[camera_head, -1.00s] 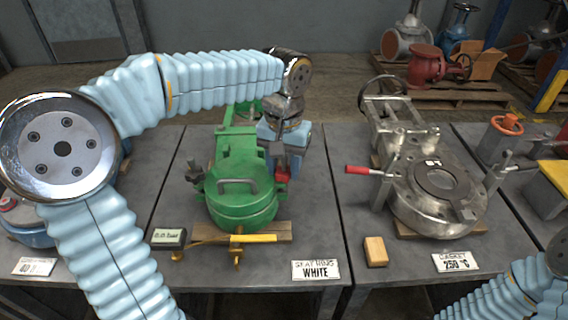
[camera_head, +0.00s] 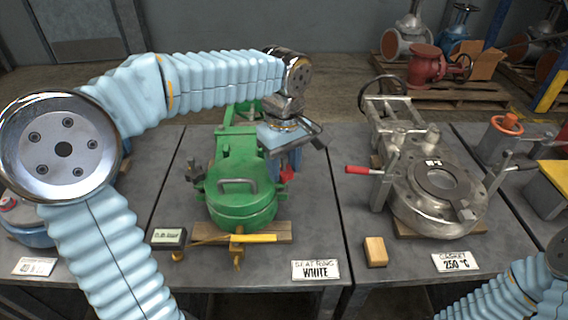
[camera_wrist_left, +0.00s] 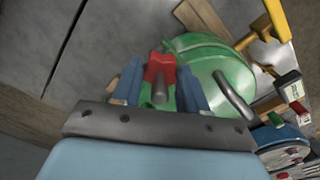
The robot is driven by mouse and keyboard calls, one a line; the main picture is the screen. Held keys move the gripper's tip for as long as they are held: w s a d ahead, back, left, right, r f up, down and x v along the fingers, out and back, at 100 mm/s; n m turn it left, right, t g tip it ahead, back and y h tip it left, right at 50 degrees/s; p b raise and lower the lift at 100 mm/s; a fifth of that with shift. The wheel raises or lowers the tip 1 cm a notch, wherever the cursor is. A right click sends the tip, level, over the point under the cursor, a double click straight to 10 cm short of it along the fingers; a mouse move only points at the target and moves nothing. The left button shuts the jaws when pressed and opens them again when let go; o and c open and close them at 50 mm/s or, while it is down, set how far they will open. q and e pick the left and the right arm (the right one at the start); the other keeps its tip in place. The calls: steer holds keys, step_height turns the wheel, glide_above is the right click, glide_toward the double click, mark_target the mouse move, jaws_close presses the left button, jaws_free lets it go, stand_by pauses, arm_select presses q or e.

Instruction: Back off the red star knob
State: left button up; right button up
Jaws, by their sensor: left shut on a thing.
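The red star knob (camera_wrist_left: 160,68) sits at the side of the green valve body, between the two fingers of my left gripper (camera_wrist_left: 161,85) in the left wrist view. The fingers are shut on it, and a grey stem shows below it. In the head view only a bit of the red knob (camera_head: 287,174) shows beside my left gripper (camera_head: 284,165). The green valve (camera_head: 240,200) lies on the table with its round cover and grey handle facing up. My right gripper is out of view; only part of my right arm shows at the lower right.
A grey steel valve (camera_head: 440,205) with a red-handled lever (camera_head: 357,170) stands on the table to the right. A gauge box (camera_head: 168,237), a yellow tool (camera_head: 253,238) and a wooden block (camera_head: 375,251) lie near the front edge.

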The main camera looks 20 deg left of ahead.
arm_select(q)
steer(key=shift+n, duration=1)
steer(key=o, duration=1.1)
steer(key=shift+c, duration=0.2)
step_height(320, 180, up, 14)
steer(key=shift+f, duration=0.1)
